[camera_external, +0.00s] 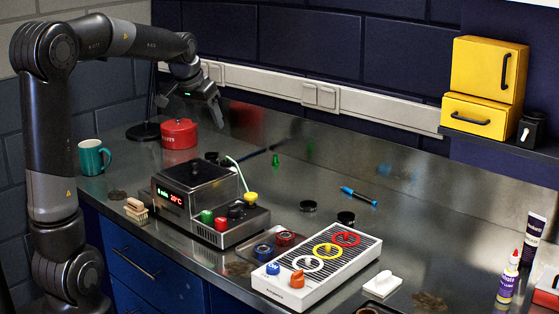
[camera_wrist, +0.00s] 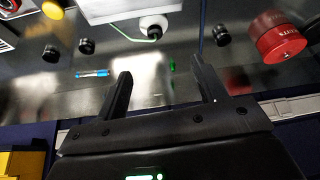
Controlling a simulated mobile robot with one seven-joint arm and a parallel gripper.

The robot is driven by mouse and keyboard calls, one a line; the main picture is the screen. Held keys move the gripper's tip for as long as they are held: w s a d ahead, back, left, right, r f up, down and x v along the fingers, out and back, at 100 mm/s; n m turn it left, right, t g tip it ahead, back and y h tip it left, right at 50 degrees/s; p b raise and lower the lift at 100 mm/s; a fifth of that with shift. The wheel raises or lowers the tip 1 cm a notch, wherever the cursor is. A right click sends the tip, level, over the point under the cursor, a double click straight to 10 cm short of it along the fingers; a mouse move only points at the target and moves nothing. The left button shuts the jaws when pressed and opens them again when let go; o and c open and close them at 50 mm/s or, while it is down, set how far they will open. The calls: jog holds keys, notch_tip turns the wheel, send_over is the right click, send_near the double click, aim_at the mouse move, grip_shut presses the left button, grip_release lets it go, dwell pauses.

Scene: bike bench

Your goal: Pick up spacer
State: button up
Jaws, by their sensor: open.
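My gripper (camera_external: 216,112) is high over the back left of the bench, its fingers pointing down and apart. In the wrist view my gripper (camera_wrist: 160,66) is open and empty. No part is plainly marked as the spacer. Two black round pieces, one (camera_external: 308,206) and another (camera_external: 346,218), lie near the middle, apart from the gripper. I cannot tell which of these is the spacer.
A red pot (camera_external: 179,134) and a teal mug (camera_external: 93,158) stand at the left. A display box with knobs (camera_external: 205,195) and a white panel with coloured rings (camera_external: 318,272) fill the front. A blue marker (camera_external: 358,196) lies at the centre. The steel surface around the green piece is clear.

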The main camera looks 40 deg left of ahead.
jog(key=w+a+f+n, duration=0.1)
jog(key=w+a+f, duration=0.4)
jog(key=w+a, duration=0.5)
send_near(210, 154)
jog(key=f, duration=0.1)
jog(key=d+f, duration=0.1)
jog(key=f, duration=0.1)
jog(key=shift+w+d+f+n+g, duration=0.1)
jog(key=shift+w+f+n+g, duration=0.05)
jog(key=shift+f+n+g, duration=0.2)
jog(key=x, duration=0.5)
jog(key=shift+w+d+r, duration=0.1)
jog(key=shift+w+r, duration=0.05)
jog(key=shift+w, duration=0.2)
jog(key=c, duration=1.1)
